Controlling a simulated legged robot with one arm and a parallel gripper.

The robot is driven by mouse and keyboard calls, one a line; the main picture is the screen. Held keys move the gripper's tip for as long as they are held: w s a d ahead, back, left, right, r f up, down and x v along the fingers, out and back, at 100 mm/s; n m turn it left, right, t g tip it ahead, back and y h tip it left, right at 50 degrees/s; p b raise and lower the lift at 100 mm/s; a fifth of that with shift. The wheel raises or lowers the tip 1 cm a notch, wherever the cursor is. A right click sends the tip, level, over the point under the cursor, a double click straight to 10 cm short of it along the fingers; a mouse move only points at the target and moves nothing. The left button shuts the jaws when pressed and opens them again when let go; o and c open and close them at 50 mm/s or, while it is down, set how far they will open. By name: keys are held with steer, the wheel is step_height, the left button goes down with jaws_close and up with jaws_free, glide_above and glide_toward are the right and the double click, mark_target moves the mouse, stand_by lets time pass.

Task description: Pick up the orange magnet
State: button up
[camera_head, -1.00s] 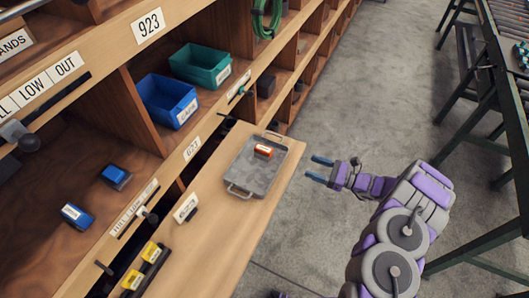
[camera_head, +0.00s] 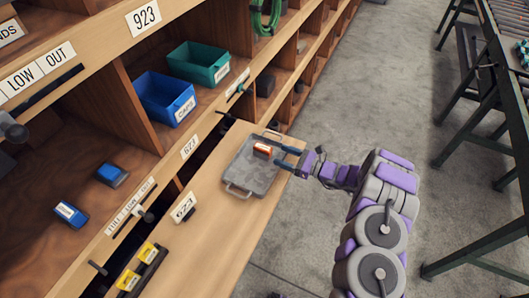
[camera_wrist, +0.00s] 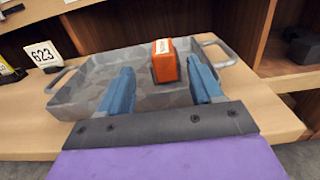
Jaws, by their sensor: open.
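The orange magnet (camera_head: 263,150) is a small block with a pale label, standing in a grey metal tray (camera_head: 240,178) toward its far right part. In the wrist view the magnet (camera_wrist: 165,67) stands ahead of my fingers, nearer the right finger, with its label on top. My gripper (camera_head: 284,157) is open and empty, with its blue fingertips at the right rim of the tray, beside the magnet. In the wrist view my gripper (camera_wrist: 161,88) has its two fingers spread over the near part of the tray (camera_wrist: 75,98). Whether the right finger touches the magnet cannot be told.
The tray sits on a wooden pull-out board (camera_head: 220,240). Wooden shelving with a blue bin (camera_head: 165,99) and a green bin (camera_head: 199,65) stands on the left. Open floor (camera_head: 330,90) lies right of the board.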

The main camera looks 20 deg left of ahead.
mark_target(272, 150)
steer(key=a, duration=0.1)
steer(key=a+b, duration=0.1)
steer(key=a, duration=0.3)
steer(key=shift+w+a+f, duration=0.15)
steer(key=shift+w, duration=0.25)
steer(key=shift+a+b, duration=0.3)
steer(key=shift+d+r, duration=0.2)
steer(key=shift+d, duration=0.05)
steer(key=shift+c, duration=0.6)
steer(key=shift+a, duration=0.2)
steer(key=c, duration=1)
jaws_close()
